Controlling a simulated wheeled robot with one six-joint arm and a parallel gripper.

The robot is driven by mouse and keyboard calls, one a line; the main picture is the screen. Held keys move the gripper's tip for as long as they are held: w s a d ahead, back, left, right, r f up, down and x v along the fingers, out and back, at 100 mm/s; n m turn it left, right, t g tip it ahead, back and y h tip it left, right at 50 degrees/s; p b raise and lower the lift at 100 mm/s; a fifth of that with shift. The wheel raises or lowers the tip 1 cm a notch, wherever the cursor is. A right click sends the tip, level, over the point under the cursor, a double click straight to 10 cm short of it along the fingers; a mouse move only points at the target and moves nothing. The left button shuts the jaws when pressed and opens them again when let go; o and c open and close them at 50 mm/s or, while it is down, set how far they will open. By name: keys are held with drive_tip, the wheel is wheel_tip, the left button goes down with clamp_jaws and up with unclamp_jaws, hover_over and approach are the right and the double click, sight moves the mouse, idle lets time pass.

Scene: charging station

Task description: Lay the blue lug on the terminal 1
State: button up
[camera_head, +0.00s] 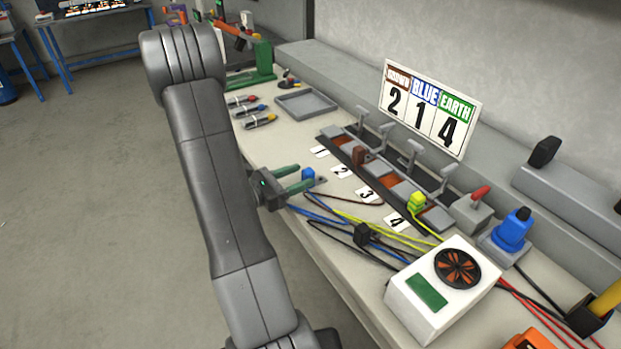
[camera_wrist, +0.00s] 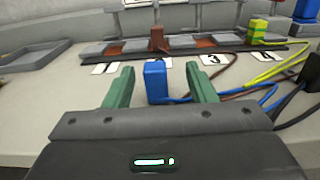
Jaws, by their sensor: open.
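The blue lug (camera_head: 308,173) stands upright on the bench top, with a blue cable running from its base. It also shows in the wrist view (camera_wrist: 156,82). My gripper (camera_head: 296,179) is open, and its green fingers (camera_wrist: 160,88) lie on either side of the lug, with a gap visible on both sides. Terminal 1 (camera_head: 335,131) is the farthest place on the terminal strip, behind the number 1 card (camera_head: 320,152); no lug is seen on it. In the wrist view the number 1 card (camera_wrist: 104,69) is ahead and left of the lug.
A brown lug (camera_head: 358,155) stands at terminal 2 and a yellow-green lug (camera_head: 416,201) at terminal 4. Grey levers (camera_head: 388,130) rise behind the strip. Loose cables and a white fan box (camera_head: 440,290) crowd the near side. A grey tray (camera_head: 306,104) lies beyond the strip.

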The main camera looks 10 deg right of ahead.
sight(311, 169)
drive_tip(key=shift+w+x, duration=0.15)
drive_tip(key=shift+x, duration=1.1)
drive_tip(key=shift+w+x, duration=0.15)
drive_tip(key=shift+x, duration=1.1)
drive_tip(key=shift+a+f, duration=0.1)
drive_tip(key=shift+a, duration=0.05)
drive_tip(key=c, duration=1.1)
drive_tip(key=shift+o, duration=0.2)
